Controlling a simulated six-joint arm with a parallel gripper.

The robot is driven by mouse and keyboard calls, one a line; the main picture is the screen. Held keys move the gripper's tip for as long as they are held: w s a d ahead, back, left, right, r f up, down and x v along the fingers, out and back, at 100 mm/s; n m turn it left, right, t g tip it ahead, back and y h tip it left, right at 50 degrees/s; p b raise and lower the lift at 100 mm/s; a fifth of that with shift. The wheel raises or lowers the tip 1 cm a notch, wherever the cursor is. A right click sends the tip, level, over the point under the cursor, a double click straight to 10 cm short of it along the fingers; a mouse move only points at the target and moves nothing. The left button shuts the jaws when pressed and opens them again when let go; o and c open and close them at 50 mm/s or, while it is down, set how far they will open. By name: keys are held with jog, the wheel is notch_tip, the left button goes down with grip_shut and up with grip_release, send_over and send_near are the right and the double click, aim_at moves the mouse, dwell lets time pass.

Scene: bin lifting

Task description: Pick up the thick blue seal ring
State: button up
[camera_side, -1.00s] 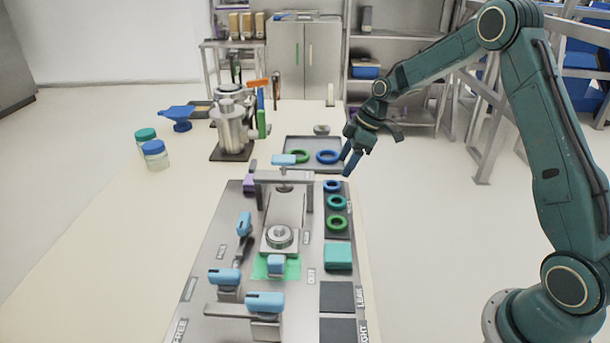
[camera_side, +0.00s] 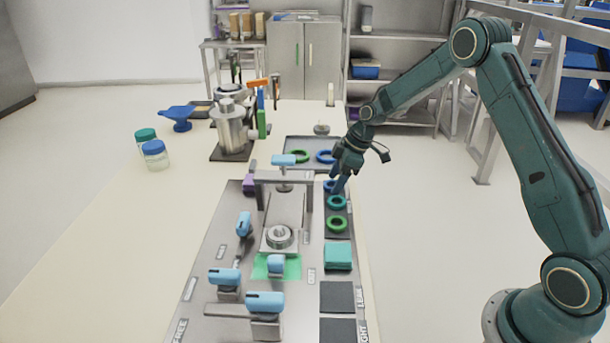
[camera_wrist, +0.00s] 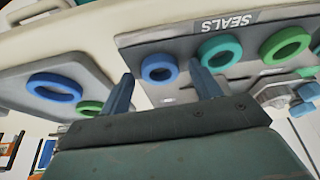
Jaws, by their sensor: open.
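One blue ring (camera_side: 327,186) lies on the dark seals pad, partly hidden by my gripper (camera_side: 338,186). In the wrist view this blue ring (camera_wrist: 160,69) shows between my two spread fingers, beyond their tips. My gripper is open and empty, pointing down close to the ring; I cannot tell whether it touches. I cannot tell for sure which ring is the thick one.
A teal ring (camera_side: 337,202) and a green ring (camera_side: 337,223) lie on the same pad, the teal one close to my fingers. The grey tray (camera_side: 295,139) also holds a green ring (camera_side: 299,156). A metal bridge fixture (camera_side: 283,177) stands left of the pad.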

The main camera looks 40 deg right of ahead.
jog(key=shift+f, duration=0.1)
dwell(0.4)
jog(key=c, duration=1.1)
jog(key=shift+o, duration=0.2)
jog(key=shift+r, duration=0.2)
notch_tip(320, 180, up, 20)
jog(key=shift+f, duration=0.15)
jog(key=shift+a+f, duration=0.1)
jog(key=shift+a, duration=0.05)
